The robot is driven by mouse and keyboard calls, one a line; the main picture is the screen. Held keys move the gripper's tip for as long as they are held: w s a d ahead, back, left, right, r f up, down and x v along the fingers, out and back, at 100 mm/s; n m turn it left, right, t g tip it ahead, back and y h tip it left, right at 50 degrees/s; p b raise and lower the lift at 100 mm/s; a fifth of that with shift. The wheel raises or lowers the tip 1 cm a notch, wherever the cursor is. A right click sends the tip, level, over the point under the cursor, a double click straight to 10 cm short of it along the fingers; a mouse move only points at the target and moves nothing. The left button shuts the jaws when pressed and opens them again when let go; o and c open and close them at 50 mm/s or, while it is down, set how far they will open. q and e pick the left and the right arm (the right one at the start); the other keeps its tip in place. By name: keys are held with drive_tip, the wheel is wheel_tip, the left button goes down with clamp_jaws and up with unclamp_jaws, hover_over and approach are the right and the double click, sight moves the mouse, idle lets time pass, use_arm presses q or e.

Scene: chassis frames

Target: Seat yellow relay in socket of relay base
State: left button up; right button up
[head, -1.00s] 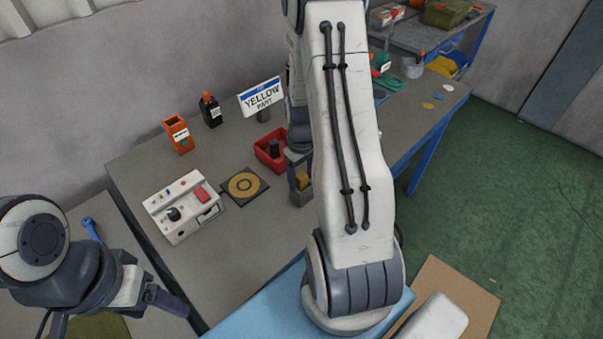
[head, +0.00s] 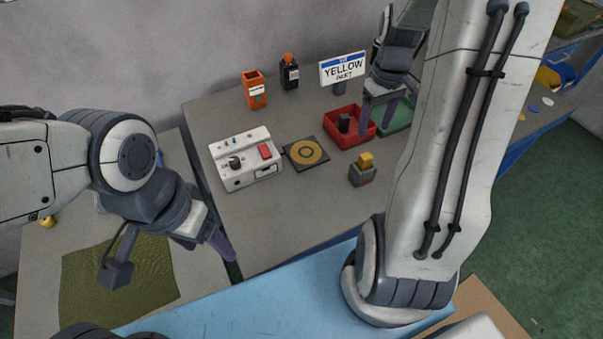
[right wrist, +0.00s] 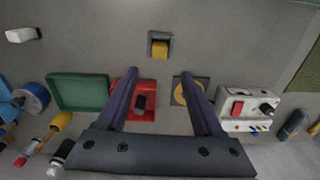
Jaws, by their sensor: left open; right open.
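The yellow relay (head: 366,160) stands upright in the top of the grey relay base (head: 362,177), near the middle of the bench. In the right wrist view the relay (right wrist: 159,50) lies within the dark square outline of the base (right wrist: 150,39). I cannot tell how deep it sits. My right gripper (head: 377,116) is open and empty, beyond the base in the head view, over the tray area. Its fingers (right wrist: 161,85) are spread in the wrist view. My left gripper (head: 208,246) is open and empty at the left, over the gap between the tables.
A red tray (head: 366,137) holding a dark block and a green tray (head: 396,121) stand behind the base. A control box (head: 247,172), a black pad with a yellow ring (head: 323,150), orange and black containers and a "YELLOW PART" sign (head: 343,69) are nearby. The front bench area is clear.

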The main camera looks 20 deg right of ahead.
drive_tip(key=s+a+r+n, duration=0.2)
drive_tip(key=a, duration=0.8)
drive_tip(key=s+a+r+n, duration=0.2)
drive_tip(key=a, duration=0.9)
drive_tip(key=s+a+n+y, duration=0.1)
drive_tip(key=s+a+n, duration=0.1)
drive_tip(key=s+a, duration=0.7)
drive_tip(key=s, duration=0.3)
drive_tip(key=shift+s+a+r+n, duration=0.3)
drive_tip(key=shift+a+r+n, duration=0.1)
